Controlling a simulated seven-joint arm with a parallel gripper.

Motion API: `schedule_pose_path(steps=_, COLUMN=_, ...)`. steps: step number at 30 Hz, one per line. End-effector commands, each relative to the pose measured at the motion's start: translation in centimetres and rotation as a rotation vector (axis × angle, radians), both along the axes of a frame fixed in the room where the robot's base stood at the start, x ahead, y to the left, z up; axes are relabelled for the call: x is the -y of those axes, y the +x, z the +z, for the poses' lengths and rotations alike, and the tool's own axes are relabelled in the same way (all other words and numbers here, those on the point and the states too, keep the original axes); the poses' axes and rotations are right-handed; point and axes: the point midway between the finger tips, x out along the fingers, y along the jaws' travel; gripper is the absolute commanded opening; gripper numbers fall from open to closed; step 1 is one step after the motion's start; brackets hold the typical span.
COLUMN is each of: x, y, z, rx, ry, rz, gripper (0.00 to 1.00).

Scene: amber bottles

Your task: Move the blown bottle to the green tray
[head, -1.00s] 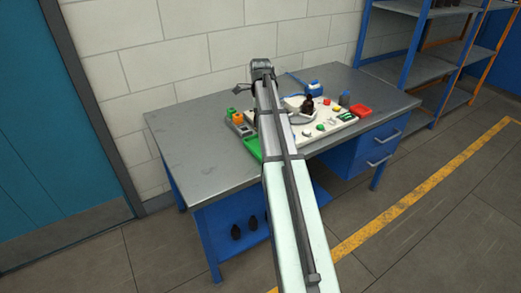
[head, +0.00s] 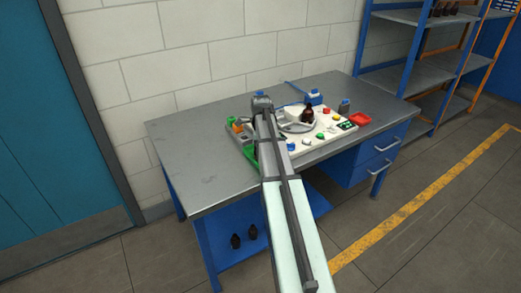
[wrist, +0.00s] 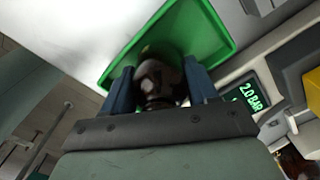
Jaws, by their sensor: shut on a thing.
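In the wrist view my gripper (wrist: 160,84) is shut on a dark brown glossy bottle (wrist: 158,72), held between its two blue fingers. The green tray (wrist: 216,35) lies directly behind the bottle in that view; whether the bottle touches its floor I cannot tell. In the head view a sliver of the green tray (head: 249,153) shows at the left front of the white bench unit. My arm hides the gripper and the held bottle there. Another amber bottle (head: 307,115) stands on the round plate of the unit.
The white unit (head: 318,138) carries coloured buttons and a green-lit display (head: 346,125), reading 2.0 BAR in the wrist view. A red tray (head: 360,119) sits at its right end. A grey holder with orange parts (head: 238,128) stands at left. The left desktop (head: 195,150) is clear.

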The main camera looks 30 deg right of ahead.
Motion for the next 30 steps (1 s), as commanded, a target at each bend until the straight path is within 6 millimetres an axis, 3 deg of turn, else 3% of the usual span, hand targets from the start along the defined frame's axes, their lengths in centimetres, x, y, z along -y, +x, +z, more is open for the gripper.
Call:
schedule_pose_path(steps=11, x=0.0, y=0.0, z=-0.3, rx=0.000, ry=0.000, rz=0.000, gripper=0.26)
schedule_pose_path(steps=12, x=0.0, y=0.0, z=-0.3, rx=0.001, ry=-0.001, rz=0.000, gripper=0.60)
schedule_pose_path(steps=15, x=0.0, y=0.0, z=-0.3, rx=0.001, ry=-0.001, rz=0.000, gripper=0.69)
schedule_pose_path(steps=25, x=0.0, y=0.0, z=0.1, rx=0.001, ry=-0.001, rz=0.000, gripper=0.69)
schedule_pose_path(steps=30, x=0.1, y=0.1, z=1.8, rx=0.003, ry=-0.001, rz=0.000, gripper=0.69)
